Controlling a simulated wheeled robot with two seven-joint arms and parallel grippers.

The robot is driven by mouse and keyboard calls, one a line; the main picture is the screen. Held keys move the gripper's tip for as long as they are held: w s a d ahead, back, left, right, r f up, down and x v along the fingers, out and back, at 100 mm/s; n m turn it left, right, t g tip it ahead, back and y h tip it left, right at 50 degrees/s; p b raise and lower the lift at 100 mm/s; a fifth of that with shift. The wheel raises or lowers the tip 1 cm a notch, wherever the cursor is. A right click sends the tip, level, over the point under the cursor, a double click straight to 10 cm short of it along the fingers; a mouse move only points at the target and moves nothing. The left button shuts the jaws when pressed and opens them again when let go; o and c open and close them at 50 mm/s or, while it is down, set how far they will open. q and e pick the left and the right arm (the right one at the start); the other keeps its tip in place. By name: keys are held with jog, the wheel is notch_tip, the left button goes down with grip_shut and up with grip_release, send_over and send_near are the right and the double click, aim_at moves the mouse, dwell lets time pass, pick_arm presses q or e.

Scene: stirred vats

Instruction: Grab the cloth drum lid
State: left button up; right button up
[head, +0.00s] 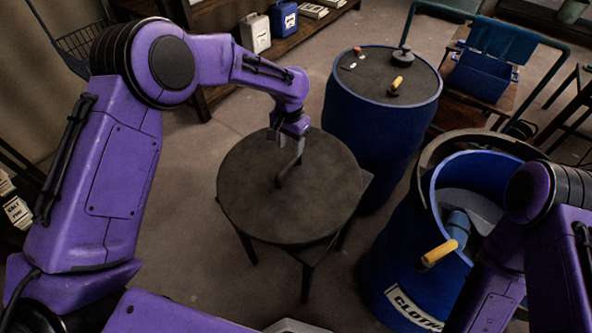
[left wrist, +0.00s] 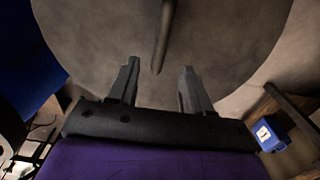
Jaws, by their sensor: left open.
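The cloth drum lid (head: 246,205) is a round dark grey disc lying flat on a small stand, with a bar handle (head: 289,172) on its top. My left gripper (head: 287,150) is above the lid at the handle's far end. In the left wrist view, the lid (left wrist: 95,45) fills the background and the handle (left wrist: 164,35) points towards the gap between the open fingers (left wrist: 158,88). The fingers hold nothing. The open blue drum marked "CLOTH" (head: 385,270) stands to the right. My right arm shows at the right edge; its gripper does not show.
A closed blue drum (head: 375,140) with a dark top stands behind the lid, to the right. A yellow-handled tool (head: 440,252) leans over the cloth drum's rim. A shelf with jugs (head: 255,33) is at the back. The floor left of the stand is clear.

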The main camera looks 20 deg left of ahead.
aim_at(290, 164)
pick_arm(q)
jog(key=f, duration=0.1)
jog(key=s+f+p, duration=0.1)
jog(key=f, duration=0.1)
jog(key=shift+f, duration=0.25)
jog(key=shift+s+f, duration=0.1)
jog(key=shift+f, duration=0.2)
jog(key=f, duration=0.1)
jog(key=f+p, duration=0.1)
jog(key=f, duration=0.1)
jog(key=f+p, duration=0.1)
jog(key=shift+w+a+f, duration=0.1)
jog(key=shift+w+f, duration=0.2)
jog(key=shift+f, duration=0.1)
jog(key=shift+s+a+f, duration=0.1)
jog(key=shift+f, duration=0.3)
jog(key=shift+f, duration=0.2)
